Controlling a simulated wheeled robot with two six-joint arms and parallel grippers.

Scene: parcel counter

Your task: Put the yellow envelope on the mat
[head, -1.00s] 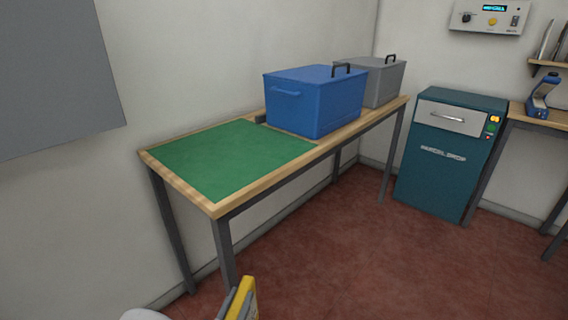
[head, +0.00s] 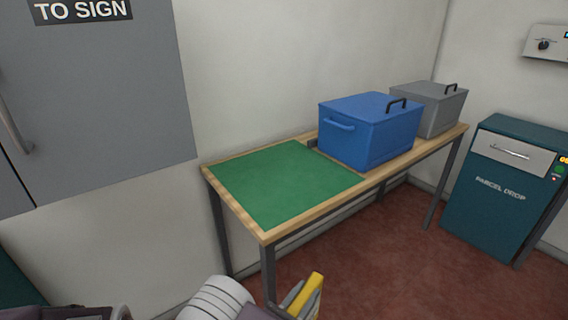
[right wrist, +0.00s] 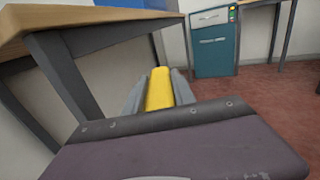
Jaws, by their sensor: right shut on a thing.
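The green mat (head: 284,182) lies on the near left part of the wooden table (head: 268,236), and it is bare. My right gripper (head: 304,296) is shut on the yellow envelope (head: 311,296), in front of the table's near corner and apart from it. In the right wrist view the yellow envelope (right wrist: 160,90) sits between the two fingers (right wrist: 160,94), beside the table legs and below the tabletop. My left gripper does not show clearly in the head view.
A blue lidded box (head: 368,132) stands on the table just beyond the mat. A grey lidded box (head: 432,108) stands behind it. A teal parcel drop cabinet (head: 500,195) is at the right. A grey wall cabinet (head: 95,110) hangs at the left. The red floor (head: 350,265) looks clear.

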